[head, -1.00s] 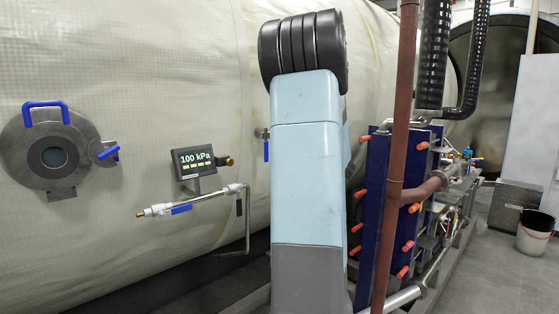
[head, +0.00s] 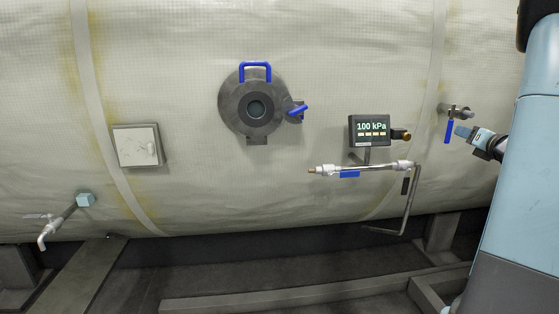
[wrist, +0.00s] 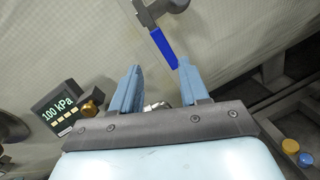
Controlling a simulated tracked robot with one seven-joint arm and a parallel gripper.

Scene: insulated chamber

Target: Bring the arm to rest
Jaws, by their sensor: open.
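My gripper (head: 462,131) shows at the right in the head view, its light-blue fingers close to the chamber's pale wall. In the wrist view my gripper (wrist: 160,67) is open, with its two blue fingers apart and nothing held between them. A valve with a blue lever (wrist: 163,48) lies just beyond the fingertips there. The same blue lever (head: 449,131) hangs down beside my fingertips in the head view. I cannot tell whether they touch. My arm rises along the right edge of the head view, and its upper part is cut off.
A pressure display (head: 370,130) reads 100 kPa, above a thin pipe with a blue-handled valve (head: 349,174). A round port (head: 254,108) with blue handles, a square plate (head: 139,146) and a tap (head: 48,231) are further left. Frame beams (head: 300,296) run below the chamber.

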